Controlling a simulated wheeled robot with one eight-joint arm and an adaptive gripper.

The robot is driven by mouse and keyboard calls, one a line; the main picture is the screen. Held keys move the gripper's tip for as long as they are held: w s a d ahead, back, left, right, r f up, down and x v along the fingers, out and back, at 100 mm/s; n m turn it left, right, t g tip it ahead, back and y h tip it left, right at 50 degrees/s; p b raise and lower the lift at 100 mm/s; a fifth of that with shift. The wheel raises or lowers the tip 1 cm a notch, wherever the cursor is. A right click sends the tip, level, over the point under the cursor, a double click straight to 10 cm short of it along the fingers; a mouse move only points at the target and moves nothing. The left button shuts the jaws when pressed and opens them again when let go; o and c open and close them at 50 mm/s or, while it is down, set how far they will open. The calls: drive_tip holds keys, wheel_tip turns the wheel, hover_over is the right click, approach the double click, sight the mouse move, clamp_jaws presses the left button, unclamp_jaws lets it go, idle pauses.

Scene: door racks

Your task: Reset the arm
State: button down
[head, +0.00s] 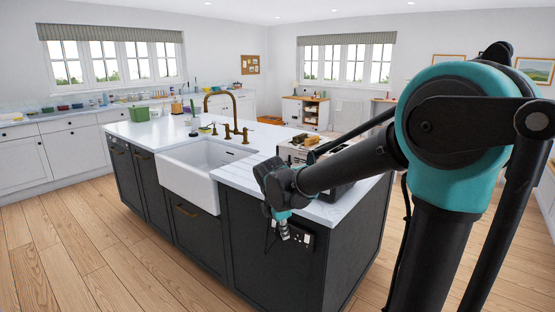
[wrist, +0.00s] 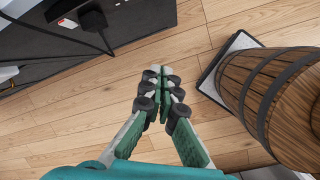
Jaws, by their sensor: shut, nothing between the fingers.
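My arm reaches from the right of the head view toward the near right end of the kitchen island. My gripper (head: 284,232) hangs at its end, pointing down, in front of the dark island side. In the wrist view my gripper (wrist: 161,70) has its fingertips together over the wooden floor, with nothing between them.
The dark island (head: 250,245) with a white sink (head: 190,175) and brass tap (head: 232,118) is close to my gripper. A wall socket (head: 306,239) is on its side. In the wrist view a wooden barrel (wrist: 260,95) stands at right. Floor (head: 60,250) at left is clear.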

drive_tip(key=s+d+f+m+y, duration=0.1)
drive_tip(key=s+d+f+m, duration=0.4)
drive_tip(key=s+d+m, duration=0.3)
drive_tip(key=s+d+f+m+t+y, duration=0.1)
drive_tip(key=s+d+f+m, duration=0.4)
drive_tip(key=m, duration=0.8)
drive_tip(key=s+d, duration=0.2)
drive_tip(key=d, duration=0.2)
drive_tip(key=shift+s+m, duration=0.35)
drive_tip(key=shift+m, duration=0.05)
